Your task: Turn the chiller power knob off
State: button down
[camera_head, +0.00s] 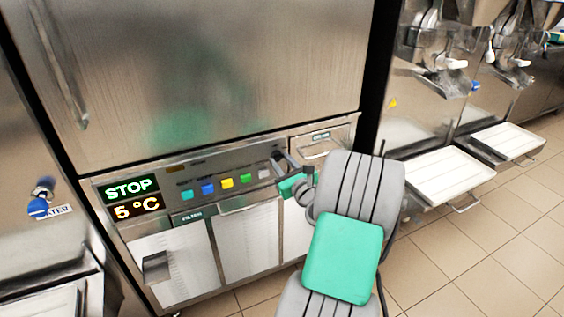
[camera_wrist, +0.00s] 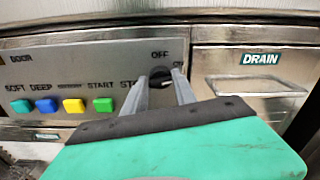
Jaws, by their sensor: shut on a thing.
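The chiller's power knob (camera_wrist: 160,78) is a black round knob at the right end of the control panel, with OFF lettered above it and ON at its upper right. My gripper (camera_wrist: 160,85) is at the knob, its two grey fingers on either side of it and shut on it. The fingers hide part of the knob's sides. In the head view my gripper (camera_head: 282,160) reaches the right end of the panel (camera_head: 172,186). The display (camera_head: 131,197) reads STOP and 5 °C.
Teal, blue, yellow and green buttons (camera_wrist: 74,105) sit left of the knob. A DRAIN drawer (camera_wrist: 258,80) is close to its right. The large steel door (camera_head: 200,80) is above the panel. White trays (camera_head: 450,178) jut out at the right; tiled floor is open below them.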

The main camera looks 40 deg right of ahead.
jog(key=n, duration=0.4)
jog(key=shift+f+b, duration=0.15)
jog(key=shift+b, duration=0.2)
jog(key=n+b, duration=0.1)
jog(key=n, duration=0.3)
jog(key=shift+a, duration=0.1)
jog(key=n+b, duration=0.3)
jog(key=n, duration=0.2)
jog(key=shift+f, duration=0.2)
jog(key=shift+n+b, duration=0.8)
jog(key=shift+n, duration=0.5)
jog(key=c, duration=1)
grip_release()
jog(key=shift+r, duration=0.1)
